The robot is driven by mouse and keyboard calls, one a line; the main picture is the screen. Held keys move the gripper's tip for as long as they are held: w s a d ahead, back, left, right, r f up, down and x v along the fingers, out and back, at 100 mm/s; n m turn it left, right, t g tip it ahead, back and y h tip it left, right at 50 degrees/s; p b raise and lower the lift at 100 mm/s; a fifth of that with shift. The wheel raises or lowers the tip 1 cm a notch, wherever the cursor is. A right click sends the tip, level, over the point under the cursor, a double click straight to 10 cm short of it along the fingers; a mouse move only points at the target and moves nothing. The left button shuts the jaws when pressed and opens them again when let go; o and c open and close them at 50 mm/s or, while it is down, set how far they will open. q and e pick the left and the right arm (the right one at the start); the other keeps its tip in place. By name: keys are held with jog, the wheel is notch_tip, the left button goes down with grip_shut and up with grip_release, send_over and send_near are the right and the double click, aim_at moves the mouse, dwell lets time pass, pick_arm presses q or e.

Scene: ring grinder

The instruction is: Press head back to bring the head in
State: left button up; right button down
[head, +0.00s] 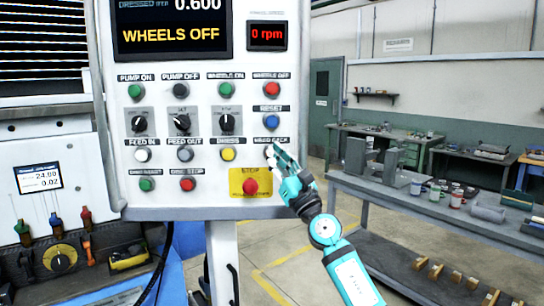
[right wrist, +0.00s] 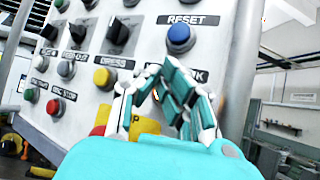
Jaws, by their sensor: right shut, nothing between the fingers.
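The control panel (head: 200,100) of the grinder stands in front of me, with several rows of buttons. The HEAD BACK label (head: 271,140) is in the third row, at the right end. My right gripper (head: 275,155) is shut and empty, its fingertips over the button place just below that label. The fingers hide most of that button, and I cannot tell whether they touch it. In the right wrist view the closed fingers (right wrist: 152,82) cover the same spot, below the blue RESET button (right wrist: 180,37). My left gripper is not in view.
The yellow DRESS button (head: 228,154) is left of the fingers. The red stop button (head: 251,187) on its yellow plate is just below them. The screen (head: 171,35) reads WHEELS OFF. A workbench (head: 400,203) with cans stands to the right.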

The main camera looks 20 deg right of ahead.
jog(key=shift+w+d+b, duration=0.1)
jog(key=shift+w+b, duration=0.15)
jog(key=shift+b, duration=0.2)
dwell(0.3)
dwell(0.3)
jog(key=shift+s+a+p, duration=0.25)
jog(key=shift+s+p, duration=0.65)
jog(key=shift+p, duration=0.35)
jog(key=s+p, duration=0.2)
jog(key=s+a+p, duration=0.1)
jog(key=s+p, duration=0.2)
